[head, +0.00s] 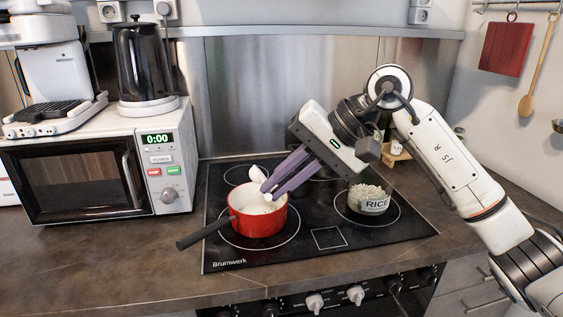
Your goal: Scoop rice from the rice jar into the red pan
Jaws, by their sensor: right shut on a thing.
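The red pan (259,222) stands on the front left ring of the cooktop, its dark handle pointing to the lower left. Something white shows inside it. The glass rice jar (369,202), labelled RICE, stands on the right ring and holds white grains. My right gripper (269,192) reaches in from the right, tilted down to the left, with its purple fingertips over the pan. It is shut on a small white scoop (257,174), which shows at the fingertips above the pan's back rim. The fingers partly hide the scoop. My left gripper is out of view.
The black cooktop (326,239) lies in the dark counter. A microwave (110,168) with a kettle (143,62) on top stands at the left. A small wooden stand (397,153) is behind the jar. The counter at the front left is clear.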

